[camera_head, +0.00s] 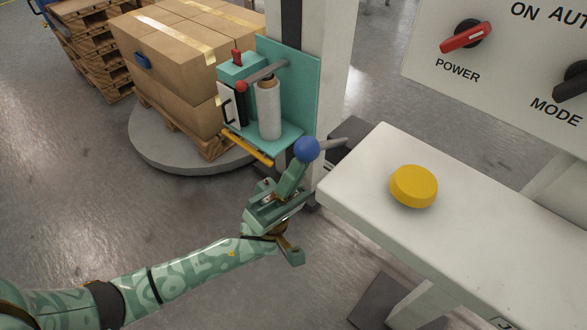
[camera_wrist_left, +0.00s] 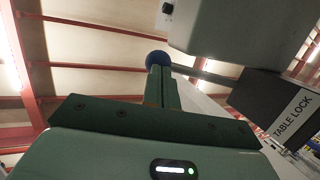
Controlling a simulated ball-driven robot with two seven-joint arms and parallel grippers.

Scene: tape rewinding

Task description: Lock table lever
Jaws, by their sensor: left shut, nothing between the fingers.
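The table lock lever is a grey rod with a blue ball knob (camera_head: 307,149) at its end. It sticks out to the left from a dark box below the edge of the white table. In the left wrist view the blue knob (camera_wrist_left: 157,58) shows just beyond my fingertips, and the box (camera_wrist_left: 275,103) bears the label TABLE LOCK. My left gripper (camera_head: 298,168) is shut and empty, with its fingers pointing up just below the knob. The fingertips are at or very near the knob; I cannot tell if they touch. My right gripper is not in view.
The white table (camera_head: 480,225) with a yellow button (camera_head: 413,186) lies to the right. A control panel (camera_head: 500,60) stands behind it. A teal film carriage (camera_head: 295,85) is on the column, beside stacked boxes (camera_head: 180,75) on a round turntable (camera_head: 165,155).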

